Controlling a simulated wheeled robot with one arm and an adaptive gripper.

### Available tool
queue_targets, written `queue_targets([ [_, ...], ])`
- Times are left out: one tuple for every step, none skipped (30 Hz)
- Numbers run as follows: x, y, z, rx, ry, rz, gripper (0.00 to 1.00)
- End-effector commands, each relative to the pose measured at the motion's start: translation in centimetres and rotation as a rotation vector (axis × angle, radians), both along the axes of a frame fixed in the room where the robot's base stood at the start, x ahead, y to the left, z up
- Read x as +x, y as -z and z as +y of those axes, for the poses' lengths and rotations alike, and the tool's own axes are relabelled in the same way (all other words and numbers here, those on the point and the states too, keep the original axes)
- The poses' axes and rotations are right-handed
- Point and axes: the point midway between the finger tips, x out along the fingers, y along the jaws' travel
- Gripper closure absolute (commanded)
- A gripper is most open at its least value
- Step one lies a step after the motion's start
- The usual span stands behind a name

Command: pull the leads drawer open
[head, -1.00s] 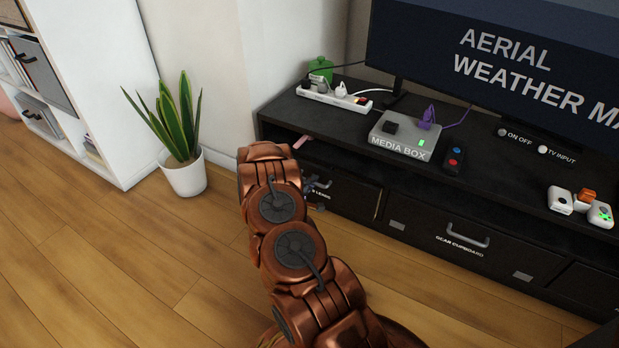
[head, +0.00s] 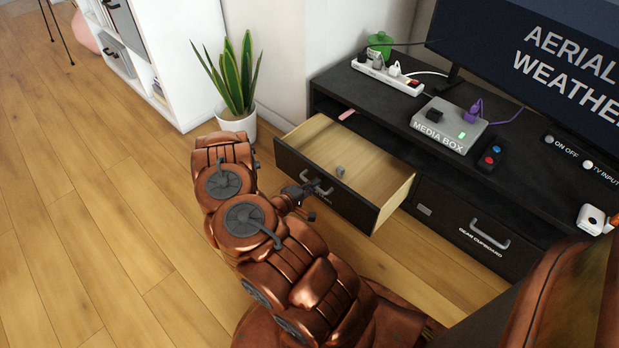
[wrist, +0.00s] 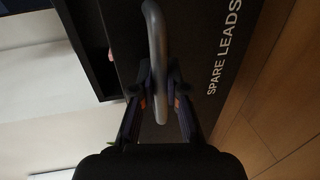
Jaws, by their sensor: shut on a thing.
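The leads drawer (head: 385,197) stands pulled out of the left end of the black media unit, its pale wooden inside showing. A small grey item (head: 340,171) lies in it near the front. The wrist view shows the drawer's black front (wrist: 200,40), lettered "SPARE LEADS". Its grey bar handle (wrist: 157,45) runs between my fingers. My gripper (wrist: 160,95) is shut on this handle. In the head view my gripper (head: 304,193) is at the drawer front, small and partly hidden by my arm.
The gear cupboard (head: 465,225) is closed, right of the drawer. A media box (head: 447,125), power strip (head: 388,75) and remote (head: 490,157) lie on the unit top. A potted plant (head: 237,115) stands behind my arm, left of the drawer. Wooden floor lies open at left.

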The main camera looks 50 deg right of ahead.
Motion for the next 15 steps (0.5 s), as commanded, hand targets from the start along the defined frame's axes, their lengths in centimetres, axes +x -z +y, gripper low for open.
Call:
queue_targets([
  [0.06,-0.06,0.15,-0.001,-0.001,-0.002,1.0],
  [-0.05,-0.05,0.19,0.0,0.004,-0.002,1.0],
  [-0.18,-0.06,0.24,0.0,0.007,-0.003,1.0],
  [-0.26,-0.05,0.27,0.0,0.01,-0.003,1.0],
  [-0.3,-0.05,0.3,0.0,0.011,-0.003,1.0],
  [-0.36,-0.05,0.32,0.0,0.013,-0.002,1.0],
  [-0.39,-0.04,0.33,0.0,0.014,-0.003,1.0],
  [-0.4,-0.05,0.35,0.0,0.014,-0.003,1.0],
  [-0.41,-0.05,0.35,0.0,0.014,-0.003,1.0],
  [-0.41,-0.05,0.35,0.0,0.015,-0.003,1.0],
  [-0.41,-0.05,0.35,0.0,0.015,-0.003,1.0],
  [-0.41,-0.05,0.35,0.0,0.014,-0.003,1.0],
  [-0.41,-0.05,0.35,0.0,0.014,-0.003,1.0],
  [-0.41,-0.04,0.36,0.0,0.014,-0.002,1.0],
  [-0.4,-0.04,0.36,0.0,0.014,-0.002,1.0],
])
